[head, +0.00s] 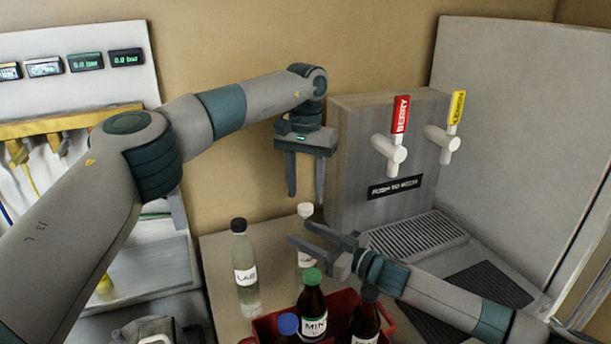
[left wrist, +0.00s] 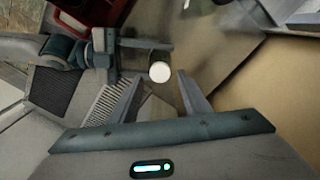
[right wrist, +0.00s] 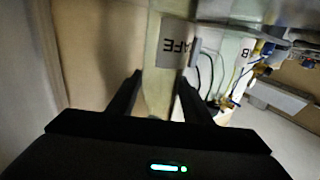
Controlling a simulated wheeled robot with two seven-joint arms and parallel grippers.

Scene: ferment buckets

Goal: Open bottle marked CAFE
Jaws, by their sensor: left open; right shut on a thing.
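The bottle marked CAFE stands upright, its white cap (head: 305,210) showing between my grippers in the head view. Its label, partly readable as "AFE", shows in the right wrist view (right wrist: 176,42). My right gripper (head: 300,238) is shut on the bottle's body from the right side, its fingers on either side of it in the right wrist view (right wrist: 158,82). My left gripper (head: 305,192) is open and points down just above the cap. In the left wrist view the round white cap (left wrist: 160,72) lies near the gap between the open fingertips (left wrist: 158,78).
A clear bottle with a black cap (head: 245,270) stands to the left. A red crate (head: 268,329) in front holds green-capped (head: 312,300), blue-capped and dark-capped bottles. A dispenser (head: 350,150) with BERRY and LEMON taps stands behind, to the right.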

